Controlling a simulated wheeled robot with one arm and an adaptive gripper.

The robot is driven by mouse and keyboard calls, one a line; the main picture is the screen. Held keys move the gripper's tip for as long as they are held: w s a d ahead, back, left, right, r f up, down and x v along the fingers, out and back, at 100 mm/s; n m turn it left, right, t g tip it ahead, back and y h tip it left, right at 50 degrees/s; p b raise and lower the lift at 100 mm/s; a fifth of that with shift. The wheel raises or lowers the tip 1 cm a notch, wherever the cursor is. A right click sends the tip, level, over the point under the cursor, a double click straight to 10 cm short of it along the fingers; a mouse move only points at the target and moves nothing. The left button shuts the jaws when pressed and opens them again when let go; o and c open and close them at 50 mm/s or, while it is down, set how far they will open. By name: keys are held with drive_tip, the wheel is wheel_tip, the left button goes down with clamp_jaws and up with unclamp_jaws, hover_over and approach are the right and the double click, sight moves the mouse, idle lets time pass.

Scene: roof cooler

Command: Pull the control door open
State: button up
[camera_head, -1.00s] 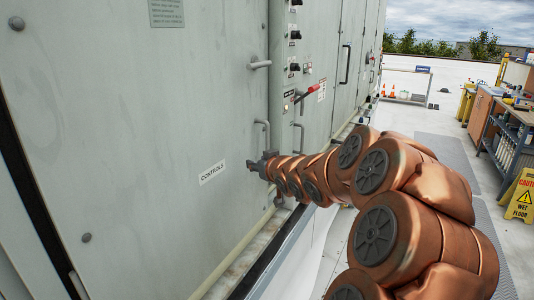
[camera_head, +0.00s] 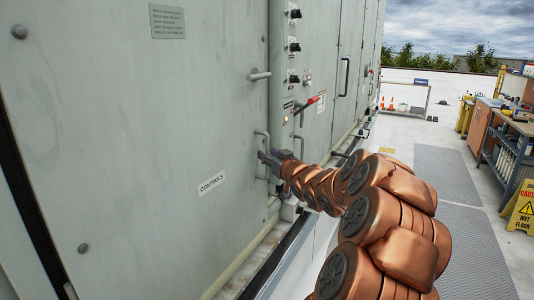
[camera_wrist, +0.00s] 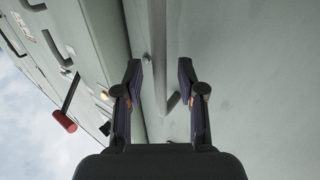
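The control door (camera_head: 150,120) is a large pale grey panel with a CONTROLS label (camera_head: 211,183); it looks shut. Its D-shaped door handle (camera_head: 256,133) is near the door's right edge. My gripper (camera_head: 264,157) is at the handle's lower half, overlapping it in the head view. I cannot tell whether either finger touches the handle.
A peg-like latch (camera_head: 259,76) sticks out above the handle. A red-handled lever (camera_head: 313,101) and black knobs (camera_head: 295,45) are on the neighbouring panel. A yellow wet floor sign (camera_head: 522,203) and a workbench (camera_head: 508,145) stand at right; grey floor lies between.

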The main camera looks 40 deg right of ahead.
drive_tip(key=shift+w+d, duration=0.2)
drive_tip(key=shift+w, duration=0.45)
clamp_jaws()
idle(0.4)
